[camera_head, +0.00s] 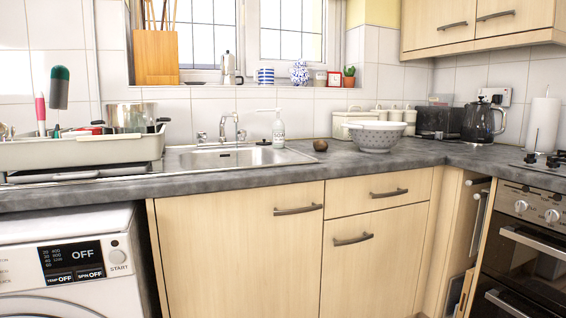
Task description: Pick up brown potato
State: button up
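The brown potato (320,145) is a small, dark brown, rounded lump on the grey worktop (240,182). It lies just right of the metal sink (235,158) and left of the pale colander (375,136), apart from both. It looks fully uncovered from this view. My gripper is not in view.
A soap bottle (278,130) and the tap (232,127) stand behind the sink. A dish rack (80,150) with a pot (130,117) is at the left. A kettle (481,122) and paper roll (543,125) stand at the right. The worktop in front of the potato is clear.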

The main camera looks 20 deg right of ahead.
aim_at(318, 145)
jog(key=k, duration=0.55)
jog(key=z, duration=0.85)
jog(key=i, duration=0.7)
jog(key=z, duration=0.7)
jog(key=i, duration=0.9)
jog(key=u, duration=0.1)
